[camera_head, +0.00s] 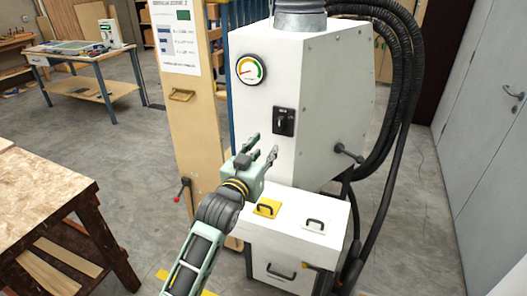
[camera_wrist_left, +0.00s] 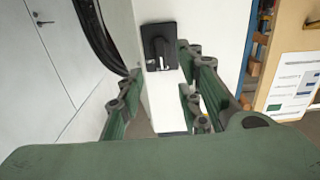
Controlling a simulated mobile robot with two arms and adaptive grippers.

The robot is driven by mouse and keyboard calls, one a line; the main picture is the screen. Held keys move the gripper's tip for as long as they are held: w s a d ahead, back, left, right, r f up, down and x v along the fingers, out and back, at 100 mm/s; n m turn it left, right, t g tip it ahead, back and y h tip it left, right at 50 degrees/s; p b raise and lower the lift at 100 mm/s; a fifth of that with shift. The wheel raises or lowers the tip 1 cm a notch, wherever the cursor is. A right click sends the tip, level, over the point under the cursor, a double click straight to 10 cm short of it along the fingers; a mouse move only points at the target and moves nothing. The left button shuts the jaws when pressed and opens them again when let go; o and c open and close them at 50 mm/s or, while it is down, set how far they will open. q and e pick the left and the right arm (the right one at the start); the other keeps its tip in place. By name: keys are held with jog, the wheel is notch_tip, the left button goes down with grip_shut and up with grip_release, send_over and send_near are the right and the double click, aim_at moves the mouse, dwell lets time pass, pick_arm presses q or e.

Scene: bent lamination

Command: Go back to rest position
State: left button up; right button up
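My left gripper (camera_head: 264,147) is raised in front of the white machine (camera_head: 315,75), just below and left of its black switch (camera_head: 284,121). Its fingers are spread apart with nothing between them. In the left wrist view, the same gripper (camera_wrist_left: 158,88) is open, and the black switch plate (camera_wrist_left: 159,46) shows beyond the fingertips. The gripper looks apart from the switch, though the exact gap is hard to judge. My right gripper is in neither view.
A round gauge (camera_head: 250,70) is above the switch. Black hoses (camera_head: 398,110) hang at the right. A wooden workbench (camera_head: 40,195) is at left, with open floor between.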

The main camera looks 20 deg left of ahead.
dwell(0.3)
pick_arm(q)
jog(key=s+d+f+g, duration=0.2)
jog(key=s+f+g, duration=0.5)
jog(key=s+f, duration=1.05)
jog(key=s+f+m+g, duration=0.1)
jog(key=s+f+g, duration=0.3)
jog(key=s, duration=0.7)
jog(key=s+f+m+g, duration=0.1)
jog(key=s+f+g, duration=0.25)
jog(key=s, duration=0.75)
notch_tip(320, 180, down, 29)
jog(key=s+g, duration=0.1)
jog(key=s, duration=0.2)
jog(key=s+a+f+g, duration=0.1)
jog(key=s+a+f, duration=0.1)
jog(key=s+f, duration=1.2)
jog(key=shift+s+f+y, duration=0.15)
jog(key=shift+s+y, duration=0.15)
jog(key=shift+s, duration=0.65)
